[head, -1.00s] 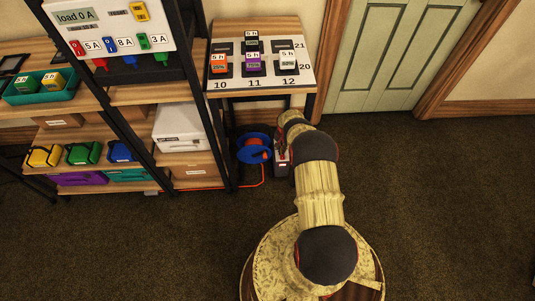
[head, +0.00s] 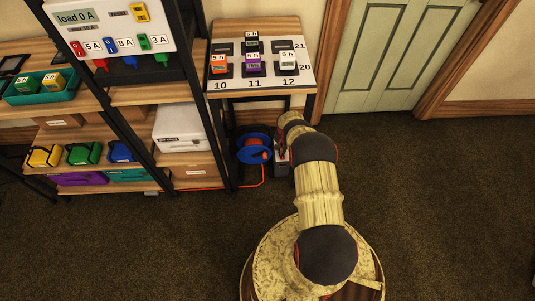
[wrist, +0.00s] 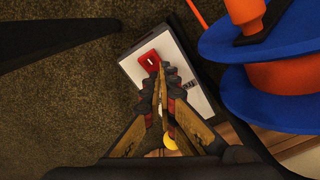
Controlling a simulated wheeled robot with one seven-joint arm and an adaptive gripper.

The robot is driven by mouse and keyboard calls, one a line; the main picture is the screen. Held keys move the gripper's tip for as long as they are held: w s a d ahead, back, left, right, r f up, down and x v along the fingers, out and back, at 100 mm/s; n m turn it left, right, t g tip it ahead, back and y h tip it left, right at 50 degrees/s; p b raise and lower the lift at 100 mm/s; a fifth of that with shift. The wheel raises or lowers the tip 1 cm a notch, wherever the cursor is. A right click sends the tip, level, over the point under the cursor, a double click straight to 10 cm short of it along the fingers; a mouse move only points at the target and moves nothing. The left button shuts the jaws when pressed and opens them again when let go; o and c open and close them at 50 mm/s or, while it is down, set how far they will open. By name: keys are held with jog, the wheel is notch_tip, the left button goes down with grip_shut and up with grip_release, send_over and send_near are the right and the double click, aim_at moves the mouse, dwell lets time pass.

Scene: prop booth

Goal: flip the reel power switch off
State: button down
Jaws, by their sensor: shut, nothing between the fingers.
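The blue and orange cable reel (head: 254,148) stands on the floor beside the shelf's right leg; it also fills the upper right of the wrist view (wrist: 280,75). Next to it is a grey box (wrist: 187,65) with a red switch (wrist: 149,60) marked with a white line on its top. My gripper (wrist: 162,75) is shut and empty, its tips over the box top close beside the red switch. I cannot tell whether they touch it. The fingers hide part of the box. In the head view my arm covers most of the box and the gripper.
A shelf unit (head: 146,95) with coloured cases stands left of the reel. A small table (head: 258,28) with batteries on a numbered board stands behind it. An orange cable (head: 262,176) runs along the floor. The carpet (head: 430,190) at right is clear.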

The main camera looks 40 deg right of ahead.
notch_tip(320, 180, up, 7)
jog(key=p, duration=0.3)
jog(key=shift+f, duration=0.2)
dwell(0.8)
